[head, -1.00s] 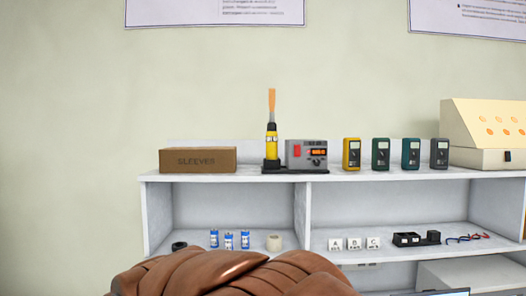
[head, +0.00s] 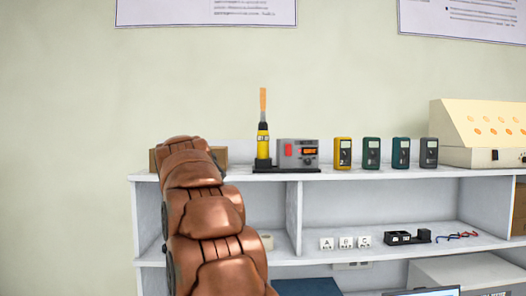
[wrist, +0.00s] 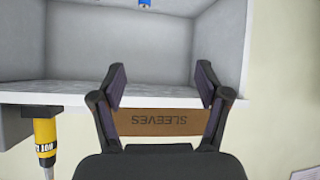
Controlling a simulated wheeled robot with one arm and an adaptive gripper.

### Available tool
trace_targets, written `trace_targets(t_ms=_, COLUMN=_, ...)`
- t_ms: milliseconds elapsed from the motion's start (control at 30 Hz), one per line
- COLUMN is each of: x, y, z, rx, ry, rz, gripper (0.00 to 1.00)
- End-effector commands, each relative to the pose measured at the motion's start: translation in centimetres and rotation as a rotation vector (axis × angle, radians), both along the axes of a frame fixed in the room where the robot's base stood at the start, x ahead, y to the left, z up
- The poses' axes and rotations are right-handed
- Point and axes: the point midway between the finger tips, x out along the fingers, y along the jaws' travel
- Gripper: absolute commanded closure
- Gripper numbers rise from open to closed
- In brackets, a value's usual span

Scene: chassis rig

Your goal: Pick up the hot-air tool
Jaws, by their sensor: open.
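The hot-air tool (head: 263,142) has a yellow and black body with an orange tip pointing up. It stands upright in its black stand on top of the shelf, beside a grey control unit (head: 298,153) with a red switch. In the wrist view, which is upside down, the tool's yellow body (wrist: 45,140) shows at the left edge, partly cut off. My gripper (wrist: 160,84) is open and empty, its fingers framing the SLEEVES box (wrist: 165,122), off to one side of the tool. In the head view my arm largely hides my gripper.
The brown SLEEVES box (head: 153,160) is mostly hidden behind my arm. Several meters, including a yellow one (head: 343,153), stand right of the control unit. A cream slanted case (head: 480,133) is farther right. The white shelf (head: 220,177) holds small items below.

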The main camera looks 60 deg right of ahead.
Motion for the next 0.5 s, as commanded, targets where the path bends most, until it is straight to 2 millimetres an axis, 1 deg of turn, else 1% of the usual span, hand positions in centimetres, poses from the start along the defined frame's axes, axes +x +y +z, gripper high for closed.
trace_targets(t_ms=33, x=0.3, y=-2.2, z=1.2, rx=-0.026, ry=-0.035, rz=-0.029, gripper=0.25)
trace_targets(t_ms=67, x=0.4, y=-3.3, z=1.9, rx=-0.039, ry=-0.054, rz=-0.045, gripper=0.25)
trace_targets(t_ms=100, x=0.4, y=-4.8, z=3.2, rx=-0.062, ry=-0.086, rz=-0.065, gripper=0.25)
trace_targets(t_ms=167, x=0.4, y=-7.1, z=4.7, rx=-0.094, ry=-0.127, rz=-0.098, gripper=0.25)
trace_targets(t_ms=200, x=0.3, y=-8.5, z=5.9, rx=-0.117, ry=-0.157, rz=-0.119, gripper=0.25)
trace_targets(t_ms=267, x=-0.1, y=-10.6, z=7.5, rx=-0.151, ry=-0.198, rz=-0.150, gripper=0.25)
trace_targets(t_ms=300, x=-0.4, y=-12.0, z=8.6, rx=-0.175, ry=-0.227, rz=-0.171, gripper=0.25)
trace_targets(t_ms=367, x=-1.1, y=-14.0, z=10.0, rx=-0.210, ry=-0.265, rz=-0.202, gripper=0.25)
trace_targets(t_ms=400, x=-1.7, y=-15.3, z=11.1, rx=-0.236, ry=-0.294, rz=-0.223, gripper=0.25)
trace_targets(t_ms=500, x=-3.2, y=-18.2, z=13.2, rx=-0.293, ry=-0.353, rz=-0.274, gripper=0.25)
